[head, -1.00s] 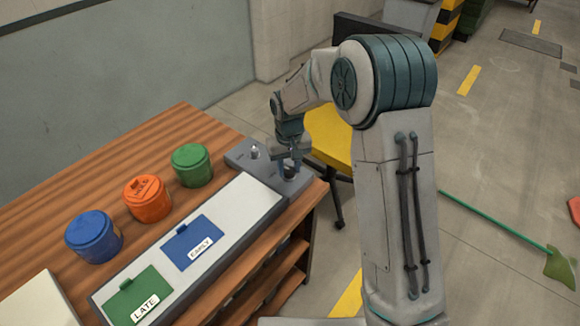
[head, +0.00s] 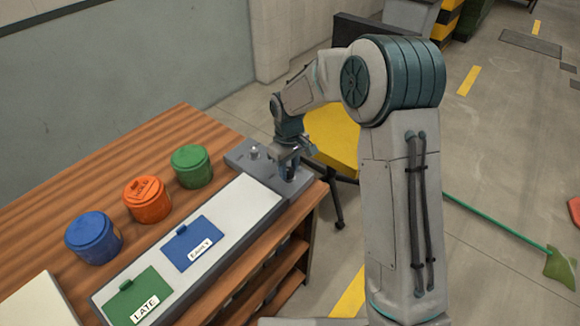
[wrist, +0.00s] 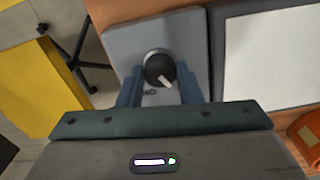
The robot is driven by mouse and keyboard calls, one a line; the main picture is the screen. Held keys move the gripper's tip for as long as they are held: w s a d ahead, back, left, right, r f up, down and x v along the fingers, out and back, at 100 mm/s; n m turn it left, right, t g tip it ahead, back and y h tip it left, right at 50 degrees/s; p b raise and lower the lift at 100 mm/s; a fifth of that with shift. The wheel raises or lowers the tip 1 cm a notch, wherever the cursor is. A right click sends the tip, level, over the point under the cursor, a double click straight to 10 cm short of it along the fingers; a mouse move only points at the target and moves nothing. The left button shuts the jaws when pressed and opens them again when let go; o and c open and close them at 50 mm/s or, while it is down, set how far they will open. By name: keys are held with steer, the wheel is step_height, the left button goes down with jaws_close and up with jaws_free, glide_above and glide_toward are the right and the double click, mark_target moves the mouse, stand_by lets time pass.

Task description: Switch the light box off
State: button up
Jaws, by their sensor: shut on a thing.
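The light box (head: 247,203) lies along the right edge of the wooden bench, with a white top; I cannot tell whether it is lit. A grey control panel (head: 238,158) is at its far end, and also shows in the wrist view (wrist: 125,42). My gripper (head: 287,172) is down at this panel. In the wrist view its blue fingers (wrist: 158,84) are on both sides of a round dark knob (wrist: 155,62) with a white pointer mark, shut on it. The knob is hidden by my gripper in the head view. A small metal switch (head: 254,152) stands left of my gripper.
A blue jar (head: 93,238), an orange jar (head: 147,200) and a green jar (head: 192,166) stand left of the light box. A green LATE card (head: 138,293) and a blue EARLY card (head: 191,244) lie on it. A yellow chair (head: 333,138) stands beyond the bench.

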mark_target(288, 170)
steer(key=shift+a, duration=0.1)
steer(key=o, duration=1)
steer(key=shift+r, duration=0.15)
step_height(288, 170, up, 14)
steer(key=shift+f, duration=0.2)
